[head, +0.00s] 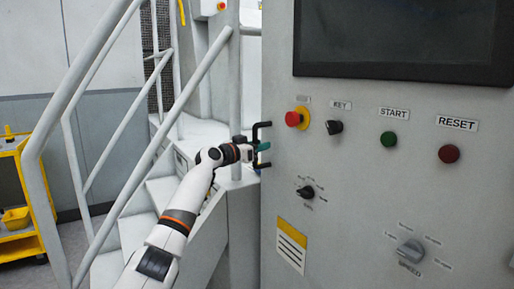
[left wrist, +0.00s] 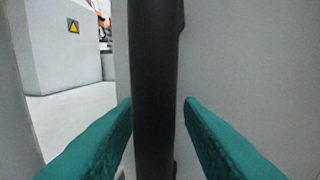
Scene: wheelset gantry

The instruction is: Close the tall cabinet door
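The tall grey cabinet (head: 370,190) with the control panel fills the right of the head view. A black bracket-shaped handle (head: 256,131) sits at its left edge. In the left wrist view the handle (left wrist: 156,70) is a dark vertical bar running between my green fingers. My left gripper (head: 263,147) is at the handle, with one finger on each side of the bar. A narrow gap shows between the right finger and the bar; the left finger looks close to it, and contact is unclear. How far the door stands open cannot be told. My right gripper is out of view.
The panel carries a red emergency button (head: 297,118), a key switch, green and red buttons and a screen (head: 400,35). Stairs with a grey railing (head: 130,120) stand left of the cabinet, close to my left arm. A yellow cart (head: 18,205) is at far left.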

